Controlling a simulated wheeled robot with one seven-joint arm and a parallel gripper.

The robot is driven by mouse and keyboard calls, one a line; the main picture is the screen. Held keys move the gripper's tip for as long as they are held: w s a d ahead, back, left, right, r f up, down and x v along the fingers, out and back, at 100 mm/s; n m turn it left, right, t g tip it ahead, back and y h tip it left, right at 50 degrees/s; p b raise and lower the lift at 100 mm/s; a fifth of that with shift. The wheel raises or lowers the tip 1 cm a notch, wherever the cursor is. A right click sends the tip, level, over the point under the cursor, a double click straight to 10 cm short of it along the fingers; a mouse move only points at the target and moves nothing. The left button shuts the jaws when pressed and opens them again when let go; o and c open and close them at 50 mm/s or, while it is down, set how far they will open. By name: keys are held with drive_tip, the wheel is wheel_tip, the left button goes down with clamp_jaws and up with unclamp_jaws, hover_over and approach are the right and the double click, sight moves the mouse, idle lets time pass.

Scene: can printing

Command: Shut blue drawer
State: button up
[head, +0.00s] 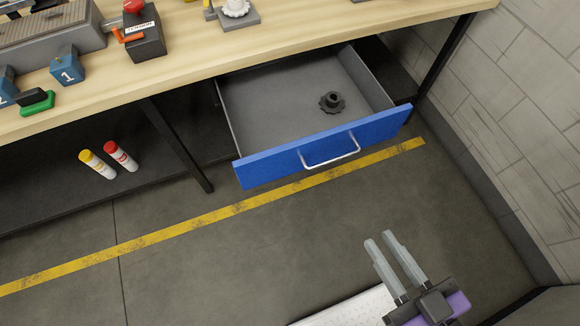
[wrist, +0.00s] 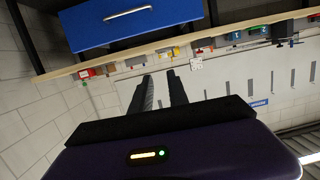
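The blue drawer (head: 325,148) is pulled well out from under the wooden workbench. Its grey inside shows, with a dark toothed knob (head: 332,102) lying in it. A silver bar handle (head: 331,151) is on its blue front. In the wrist view, which looks upside down, the blue front (wrist: 132,24) shows at the top with its handle (wrist: 130,13). My gripper (head: 379,239) is in front of the drawer, to the lower right, apart from it. Its two fingers are parted with nothing between them, as the wrist view also shows (wrist: 159,75).
The wooden bench top (head: 200,62) overhangs the drawer and carries blue blocks, a grey machine and a red-buttoned box (head: 143,32). A black bench leg (head: 180,145) stands left of the drawer. A brick wall (head: 510,110) is at the right. The floor before the drawer is clear.

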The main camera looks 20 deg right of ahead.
drive_tip(key=w+a+f+m+b, duration=0.1)
drive_tip(key=w+a+f, duration=0.1)
drive_tip(key=w+a+f+m+t+y+b, duration=0.1)
drive_tip(key=w+a+f, duration=0.1)
drive_tip(key=f, duration=0.1)
drive_tip(key=w+a+f+m+y+b, duration=0.1)
drive_tip(key=w+f+b, duration=0.1)
drive_tip(key=f, duration=0.1)
drive_tip(key=shift+w+a+f+t, duration=0.25)
drive_tip(key=shift+w+a+t, duration=0.05)
drive_tip(key=shift+a, duration=0.1)
clamp_jaws()
drive_tip(key=m+h+b, duration=0.3)
drive_tip(key=m, duration=1.2)
approach(272, 170)
drive_tip(key=shift+t, duration=0.4)
drive_tip(key=w, duration=0.4)
drive_tip(key=w+p, duration=0.1)
drive_tip(key=w, duration=0.2)
drive_tip(key=shift+f, duration=0.35)
